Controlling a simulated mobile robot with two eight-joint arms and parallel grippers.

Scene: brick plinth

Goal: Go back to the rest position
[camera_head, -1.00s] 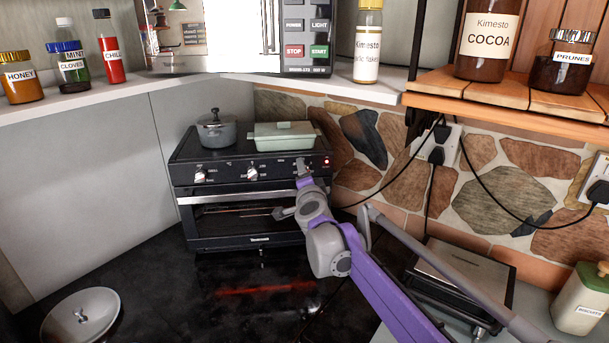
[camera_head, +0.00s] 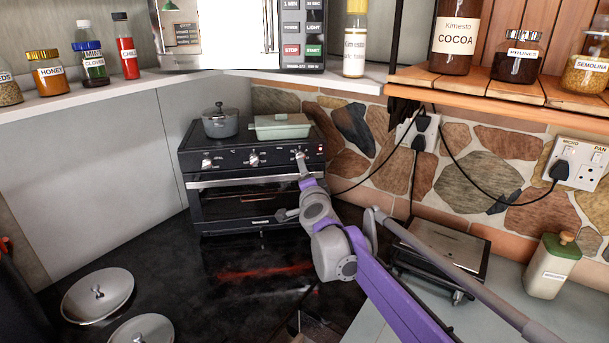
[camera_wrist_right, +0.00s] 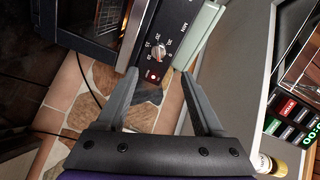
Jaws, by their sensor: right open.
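My right gripper (camera_head: 292,187) is in front of the black toaster oven (camera_head: 245,214), at its right side. It also shows in the right wrist view (camera_wrist_right: 157,76), with its two fingers apart and nothing between them. A control knob (camera_wrist_right: 158,51) of the oven appears beyond the gap between the fingertips. In the head view one fingertip overlaps the oven's right knob area; I cannot tell whether it touches. The oven door looks shut. My left gripper is not in view.
A grey pot (camera_head: 220,123) and a pale green casserole dish (camera_head: 281,126) stand on the oven. A black grill (camera_head: 440,255) and a biscuit jar (camera_head: 552,267) are at right. Two lids (camera_head: 98,294) lie at lower left. Shelves with jars run above.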

